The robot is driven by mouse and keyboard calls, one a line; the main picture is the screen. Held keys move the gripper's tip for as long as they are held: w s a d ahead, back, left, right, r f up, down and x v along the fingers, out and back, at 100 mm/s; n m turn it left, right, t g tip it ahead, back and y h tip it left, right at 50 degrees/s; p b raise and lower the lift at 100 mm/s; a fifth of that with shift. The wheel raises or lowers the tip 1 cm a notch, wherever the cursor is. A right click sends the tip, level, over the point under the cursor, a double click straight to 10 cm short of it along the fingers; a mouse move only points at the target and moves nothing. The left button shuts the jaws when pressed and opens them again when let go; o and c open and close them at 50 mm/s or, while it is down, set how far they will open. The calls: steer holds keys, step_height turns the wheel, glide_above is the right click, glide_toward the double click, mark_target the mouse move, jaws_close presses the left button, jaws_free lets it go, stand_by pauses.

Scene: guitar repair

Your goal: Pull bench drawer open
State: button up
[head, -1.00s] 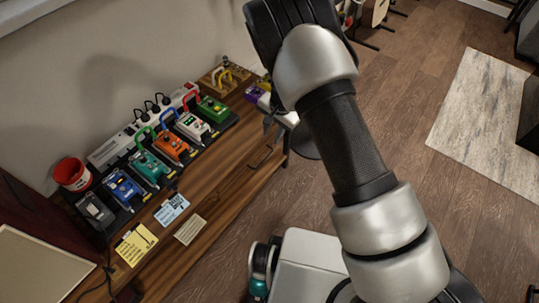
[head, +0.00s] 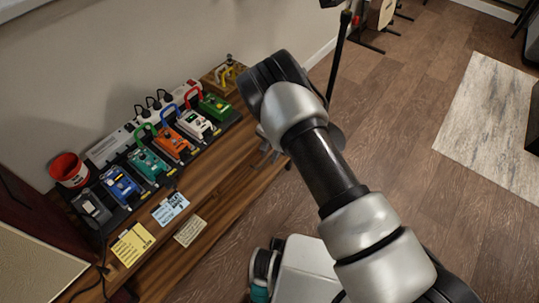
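The wooden bench (head: 222,188) runs along the wall at the left in the head view. Its drawer cannot be made out; the front face under the top is not clearly seen from above. My arm reaches across the middle to the bench's far right end. A small part of my gripper (head: 268,152) shows beside the bench's front edge, below the dark arm joint. The rest of it is hidden behind my arm. I cannot tell whether its fingers are open or touch anything.
A row of coloured pedals, including a teal one (head: 149,164), stands on the bench with a white power strip behind. A red cup (head: 69,170), a yellow note (head: 131,244) and a blue card (head: 171,208) are also there. Wooden floor (head: 405,130) is open at right, with a pale rug (head: 487,130).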

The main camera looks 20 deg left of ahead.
steer(key=shift+c, duration=0.4)
jaws_close()
stand_by(0.9)
